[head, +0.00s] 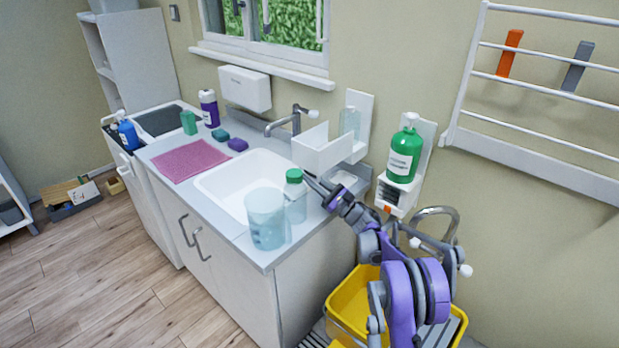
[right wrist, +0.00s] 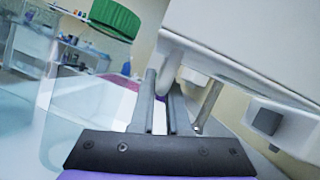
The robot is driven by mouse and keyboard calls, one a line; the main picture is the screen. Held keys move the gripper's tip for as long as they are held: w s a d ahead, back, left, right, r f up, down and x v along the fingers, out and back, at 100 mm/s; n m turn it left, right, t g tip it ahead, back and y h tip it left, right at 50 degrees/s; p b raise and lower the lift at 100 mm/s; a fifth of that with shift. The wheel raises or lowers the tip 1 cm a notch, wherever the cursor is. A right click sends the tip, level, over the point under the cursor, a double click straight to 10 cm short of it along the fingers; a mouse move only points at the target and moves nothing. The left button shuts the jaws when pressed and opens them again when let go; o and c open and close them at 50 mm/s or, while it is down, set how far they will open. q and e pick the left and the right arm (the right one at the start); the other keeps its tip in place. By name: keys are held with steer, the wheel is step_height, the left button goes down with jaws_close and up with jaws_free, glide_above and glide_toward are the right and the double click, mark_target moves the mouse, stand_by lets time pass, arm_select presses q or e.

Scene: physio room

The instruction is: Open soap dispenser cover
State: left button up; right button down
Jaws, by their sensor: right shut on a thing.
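The soap dispenser's white cover (head: 318,152) stands out from its wall backplate (head: 363,103), tipped forward with its hollow side up. A clear bottle (head: 349,122) shows exposed between cover and backplate. My right gripper (head: 309,178) is at the cover's lower front edge. In the right wrist view, its fingers (right wrist: 163,90) are closed around a white curved lip under the large white cover (right wrist: 250,45); the exact contact is partly hidden. My left gripper is not in view.
A green-capped clear bottle (head: 295,200) and a clear jug (head: 265,220) stand close to my right gripper at the counter's front. A green bottle (head: 404,158) sits in a wall holder to the right. The sink (head: 225,190) lies left; a yellow bucket (head: 345,308) is below.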

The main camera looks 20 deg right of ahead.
steer(key=c, duration=0.9)
jaws_free()
steer(key=shift+w, duration=0.1)
steer(key=b+v, duration=0.1)
steer(key=v, duration=1)
steer(key=shift+b, duration=0.3)
steer(key=shift+a, duration=0.15)
steer(key=shift+f, duration=0.1)
